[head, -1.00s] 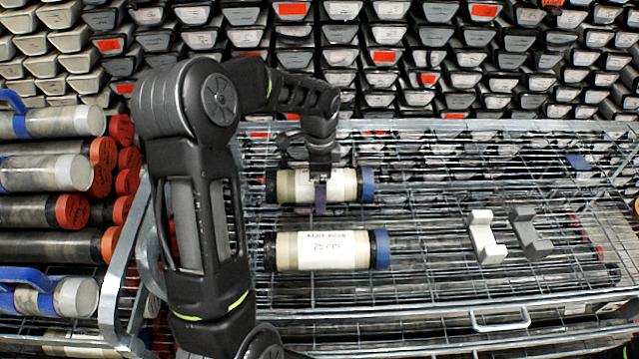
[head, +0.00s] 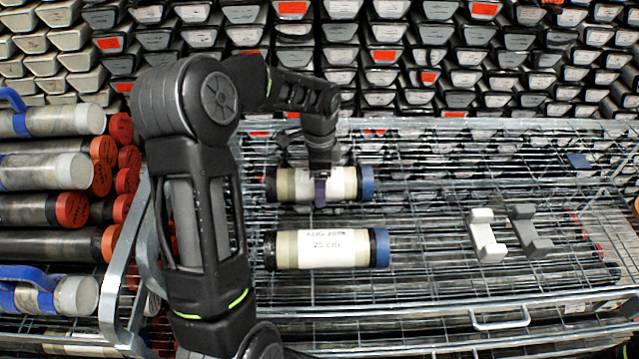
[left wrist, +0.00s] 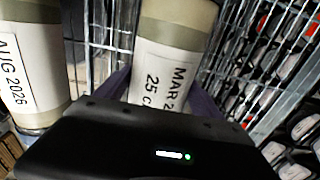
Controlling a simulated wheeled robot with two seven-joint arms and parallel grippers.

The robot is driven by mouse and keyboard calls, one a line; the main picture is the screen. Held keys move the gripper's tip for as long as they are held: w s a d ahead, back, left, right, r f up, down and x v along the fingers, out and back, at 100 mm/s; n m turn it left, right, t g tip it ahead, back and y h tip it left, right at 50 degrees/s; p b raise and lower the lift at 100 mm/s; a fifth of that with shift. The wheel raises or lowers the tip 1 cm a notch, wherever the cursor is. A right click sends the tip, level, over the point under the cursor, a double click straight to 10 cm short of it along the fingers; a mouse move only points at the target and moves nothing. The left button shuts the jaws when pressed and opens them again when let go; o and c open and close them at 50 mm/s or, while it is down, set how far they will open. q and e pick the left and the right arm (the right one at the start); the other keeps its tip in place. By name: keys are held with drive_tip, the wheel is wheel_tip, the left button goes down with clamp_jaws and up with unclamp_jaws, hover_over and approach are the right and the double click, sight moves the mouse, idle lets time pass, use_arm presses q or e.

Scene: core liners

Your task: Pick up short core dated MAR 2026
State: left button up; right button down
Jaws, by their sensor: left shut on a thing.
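The short core dated MAR 2026 (head: 341,184) lies across the wire rack at the back, with a white label, a tan band and a blue end cap. Its label, partly hidden by my gripper, also shows in the left wrist view (left wrist: 160,77). My left gripper (head: 320,191) comes down over its middle and is shut on it. A second short core (head: 325,249), labelled AUG 2026 and 25 cm, lies parallel in front of it; it also shows at the left of the left wrist view (left wrist: 30,65). My right gripper is not in view.
Two grey cradle blocks, one light (head: 486,236) and one darker (head: 530,231), sit on the rack to the right. Longer cores with red caps (head: 72,209) are stacked at left. The rack between the short cores and the blocks is bare.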

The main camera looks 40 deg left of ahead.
use_arm(q)
drive_tip(key=c, duration=1.2)
drive_tip(key=shift+w+r, duration=0.1)
drive_tip(key=shift+c, duration=0.4)
wheel_tip(320, 180, up, 10)
drive_tip(key=shift+b, duration=0.55)
